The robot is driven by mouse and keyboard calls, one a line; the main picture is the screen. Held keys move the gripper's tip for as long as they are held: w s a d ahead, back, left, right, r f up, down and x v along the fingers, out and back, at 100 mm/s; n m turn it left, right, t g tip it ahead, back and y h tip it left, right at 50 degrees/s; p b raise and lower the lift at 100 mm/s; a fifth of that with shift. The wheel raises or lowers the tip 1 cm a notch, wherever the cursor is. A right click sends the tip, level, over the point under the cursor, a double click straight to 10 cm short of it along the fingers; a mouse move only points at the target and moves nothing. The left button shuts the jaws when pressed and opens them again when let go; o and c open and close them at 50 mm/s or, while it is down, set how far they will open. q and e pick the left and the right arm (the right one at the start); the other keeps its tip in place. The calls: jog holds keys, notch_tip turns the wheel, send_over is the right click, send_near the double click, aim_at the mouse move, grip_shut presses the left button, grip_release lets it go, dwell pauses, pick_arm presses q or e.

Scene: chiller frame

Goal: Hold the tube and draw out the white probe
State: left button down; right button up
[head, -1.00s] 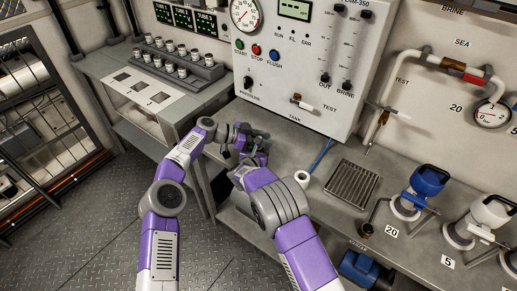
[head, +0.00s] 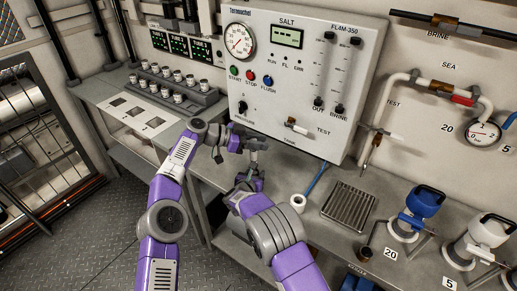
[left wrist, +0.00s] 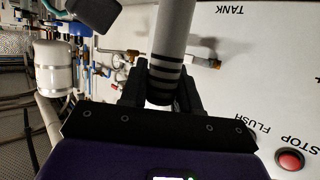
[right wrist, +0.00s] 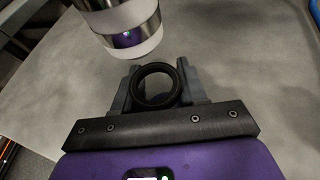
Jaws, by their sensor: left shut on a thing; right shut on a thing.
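My left gripper (head: 240,145) is the higher one, in front of the panel. It is shut on the pale grey-white probe (left wrist: 174,40), whose black-banded part sits between the jaws in the left wrist view. In the head view the probe (head: 256,158) hangs down from it. My right gripper (head: 246,181) is lower, near the bench edge. It is shut on the tube, whose dark round mouth (right wrist: 137,87) shows between its jaws in the right wrist view. A white end with shiny steel bands (right wrist: 125,25), apparently the probe's, is clear of the mouth.
The panel (head: 290,85) with gauge and buttons stands close behind the grippers. A rack of several small cups (head: 175,85) is at left. A white ring (head: 298,203), a drain grate (head: 350,205) and a blue-topped valve (head: 420,205) are on the bench at right.

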jog(key=o, duration=1.1)
jog(key=shift+s, duration=0.1)
